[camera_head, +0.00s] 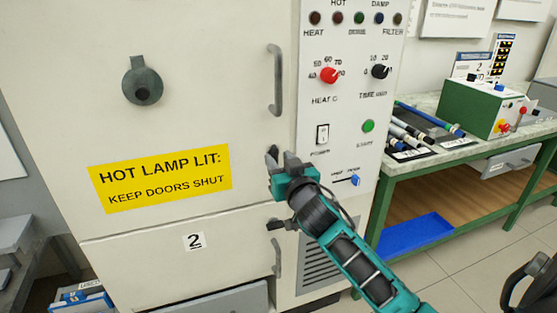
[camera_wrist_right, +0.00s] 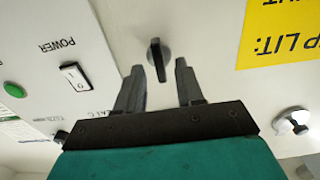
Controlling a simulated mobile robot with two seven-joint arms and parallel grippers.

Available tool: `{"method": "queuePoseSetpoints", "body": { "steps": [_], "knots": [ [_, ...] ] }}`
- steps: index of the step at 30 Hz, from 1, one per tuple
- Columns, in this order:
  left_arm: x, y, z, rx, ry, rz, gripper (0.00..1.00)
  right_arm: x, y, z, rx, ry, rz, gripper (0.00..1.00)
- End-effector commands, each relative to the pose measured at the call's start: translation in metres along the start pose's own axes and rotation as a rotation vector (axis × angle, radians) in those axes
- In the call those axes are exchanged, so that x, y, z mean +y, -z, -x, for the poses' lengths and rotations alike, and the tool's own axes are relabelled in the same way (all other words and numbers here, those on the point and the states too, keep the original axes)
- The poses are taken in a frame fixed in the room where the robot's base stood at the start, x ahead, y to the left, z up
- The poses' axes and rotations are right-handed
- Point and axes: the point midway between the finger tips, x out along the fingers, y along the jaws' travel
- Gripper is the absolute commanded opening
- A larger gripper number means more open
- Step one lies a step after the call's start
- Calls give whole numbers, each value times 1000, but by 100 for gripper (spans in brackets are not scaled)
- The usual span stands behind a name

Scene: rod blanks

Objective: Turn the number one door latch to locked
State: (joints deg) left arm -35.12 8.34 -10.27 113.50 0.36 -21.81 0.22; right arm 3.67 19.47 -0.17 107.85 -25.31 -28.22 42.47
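The upper cabinet door (camera_head: 60,110) is shut; no number one label shows on it. Its dark latch (camera_wrist_right: 158,62) shows in the right wrist view as a knob with a bar that looks upright in that view. My right gripper (camera_head: 281,160) is open in front of this latch and hides most of it in the head view. In the right wrist view the fingertips (camera_wrist_right: 160,70) are on either side of the latch, and I see no clear contact. A second latch (camera_head: 276,225) is on the lower door, marked 2. My left gripper is not in view.
A vertical handle (camera_head: 275,80) is above the latch. The control panel (camera_head: 345,110) with knobs, power switch and slider is close on the right. A green-legged bench (camera_head: 462,147) with rods and a green box (camera_head: 484,108) stands farther right.

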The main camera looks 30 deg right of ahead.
Motion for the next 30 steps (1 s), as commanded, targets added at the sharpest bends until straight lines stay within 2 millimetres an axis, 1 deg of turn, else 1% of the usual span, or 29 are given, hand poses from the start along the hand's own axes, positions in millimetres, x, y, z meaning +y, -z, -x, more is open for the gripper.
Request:
{"method": "queuePoseSetpoints", "body": {
  "steps": [1,5,14,25,30],
  "knots": [
    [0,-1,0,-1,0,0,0,0,1,-5,2,0,1,37],
    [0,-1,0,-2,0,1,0,0,0,-11,1,0,0,37],
    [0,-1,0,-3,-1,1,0,0,0,-12,0,0,0,36],
    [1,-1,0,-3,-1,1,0,0,0,-12,0,0,0,1],
    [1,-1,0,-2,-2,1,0,0,0,-12,0,0,0,0]
  ]
}}
